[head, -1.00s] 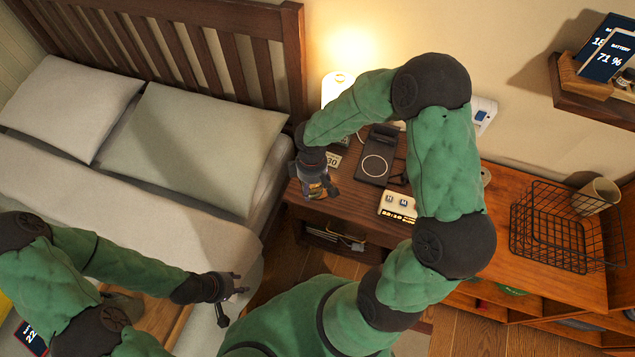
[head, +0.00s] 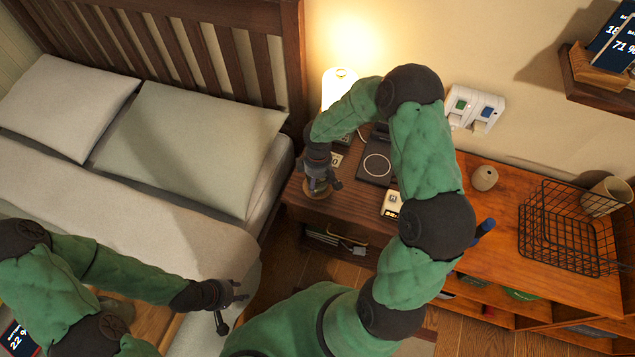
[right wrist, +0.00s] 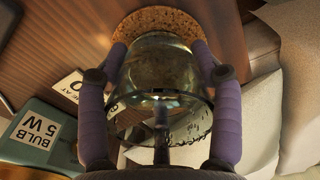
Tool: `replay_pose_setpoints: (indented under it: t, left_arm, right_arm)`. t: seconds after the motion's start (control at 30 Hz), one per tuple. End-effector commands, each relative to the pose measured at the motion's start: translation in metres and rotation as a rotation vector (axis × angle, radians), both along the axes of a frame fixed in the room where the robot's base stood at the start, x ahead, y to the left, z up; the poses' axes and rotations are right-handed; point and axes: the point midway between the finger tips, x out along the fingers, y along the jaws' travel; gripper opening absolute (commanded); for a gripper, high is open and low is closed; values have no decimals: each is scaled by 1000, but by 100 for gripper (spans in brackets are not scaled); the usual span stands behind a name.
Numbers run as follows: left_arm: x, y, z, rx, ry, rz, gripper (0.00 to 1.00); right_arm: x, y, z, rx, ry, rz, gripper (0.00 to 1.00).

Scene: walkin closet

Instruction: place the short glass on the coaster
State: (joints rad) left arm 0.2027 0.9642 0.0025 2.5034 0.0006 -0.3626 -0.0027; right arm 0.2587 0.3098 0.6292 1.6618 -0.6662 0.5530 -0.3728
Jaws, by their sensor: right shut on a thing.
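In the right wrist view a short clear glass (right wrist: 160,75) is between the purple fingers of my right gripper (right wrist: 160,90), which is shut on it. The round cork coaster (right wrist: 155,22) lies on the nightstand, just past the glass's far end. The glass's far end overlaps the coaster's near part; I cannot tell whether they touch. In the head view my right gripper (head: 322,181) is over the coaster (head: 314,191) and hides most of the glass. My left gripper (head: 232,304) is open and empty beside the bed, far from both.
The nightstand (head: 335,208) also holds a lit lamp (head: 338,88), a dark charging pad (head: 376,168) and a small clock (head: 392,205). In the wrist view a "BULB 5W" box (right wrist: 35,135) is left of the glass. A wire basket (head: 570,235) stands on the right cabinet.

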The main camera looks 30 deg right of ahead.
Motion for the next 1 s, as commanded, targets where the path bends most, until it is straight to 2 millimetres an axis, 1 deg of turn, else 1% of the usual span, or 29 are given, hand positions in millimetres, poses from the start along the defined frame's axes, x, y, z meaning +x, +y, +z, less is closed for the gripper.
replay_pose_setpoints:
  t: [0.23,0.37,0.4,0.47,0.87,0.97,1.0]
  left_arm:
    - [0,0,0,0,-1,0,40]
    - [0,0,-2,0,-1,0,40]
    - [0,0,-2,0,-1,0,40]
    - [0,0,-2,0,-1,0,40]
    - [0,0,0,0,-1,0,40]
    - [0,0,4,0,0,0,40]
    - [0,0,7,0,0,0,40]
  right_arm:
    - [1,0,0,-1,-3,-1,6]
    - [1,0,-3,0,-3,-1,6]
    - [1,0,-3,0,-1,0,74]
    - [0,0,-2,0,-1,0,90]
    - [0,0,-1,0,-1,0,90]
    - [1,0,8,-1,-3,0,90]
    - [1,-1,14,-1,-5,0,90]
